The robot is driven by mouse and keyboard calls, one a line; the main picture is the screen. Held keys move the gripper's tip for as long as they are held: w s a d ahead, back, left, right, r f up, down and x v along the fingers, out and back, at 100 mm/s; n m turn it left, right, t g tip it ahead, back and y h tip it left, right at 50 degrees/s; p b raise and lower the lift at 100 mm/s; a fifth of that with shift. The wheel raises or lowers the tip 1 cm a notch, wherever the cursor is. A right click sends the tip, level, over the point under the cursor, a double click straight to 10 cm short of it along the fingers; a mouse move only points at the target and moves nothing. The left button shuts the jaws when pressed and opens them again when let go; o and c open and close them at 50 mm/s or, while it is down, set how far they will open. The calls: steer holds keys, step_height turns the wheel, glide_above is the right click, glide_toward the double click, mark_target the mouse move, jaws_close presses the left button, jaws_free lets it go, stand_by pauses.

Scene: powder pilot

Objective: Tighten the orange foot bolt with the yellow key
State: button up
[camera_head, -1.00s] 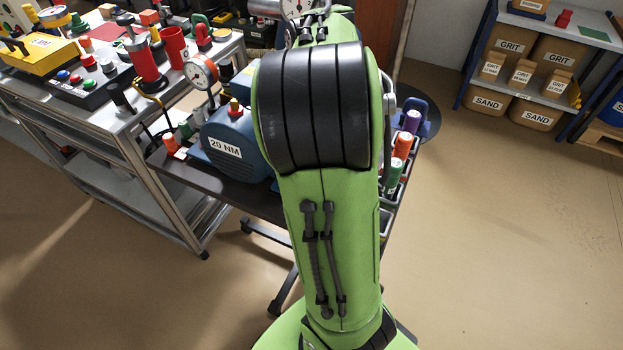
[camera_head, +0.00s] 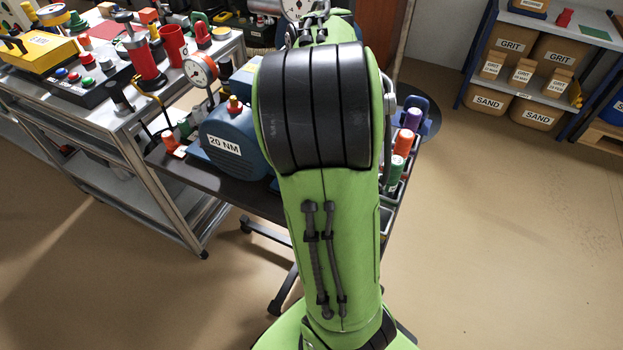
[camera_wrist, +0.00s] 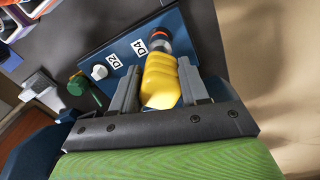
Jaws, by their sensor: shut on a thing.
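In the wrist view my gripper (camera_wrist: 158,88) is shut on the yellow key (camera_wrist: 161,76), one grey finger on each side of its ribbed handle. The key's far end meets a dark and grey round piece with a reddish-orange part (camera_wrist: 157,40), beside the D4 label on a blue plate (camera_wrist: 130,48). I cannot tell whether that orange part is the foot bolt, or how fully the key sits on it. A white bolt head (camera_wrist: 99,72) is near the D2 label. In the head view my arm hides the gripper and key.
A blue motor (camera_head: 232,128) marked 20 NM stands on the dark table, left of my arm. Coloured cylinders (camera_head: 402,143) stand in a rack to the right. A green-headed piece (camera_wrist: 77,84) lies left of the gripper. A loaded metal cart (camera_head: 150,160) stands left; open floor is right.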

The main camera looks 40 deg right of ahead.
steer(key=shift+f, duration=0.3)
steer(key=shift+f+b, duration=0.55)
steer(key=shift+b, duration=0.05)
steer(key=o, duration=1.3)
steer(key=shift+o, duration=0.2)
step_height(320, 180, up, 16)
steer(key=p, duration=0.9)
steer(key=shift+a+f, duration=0.1)
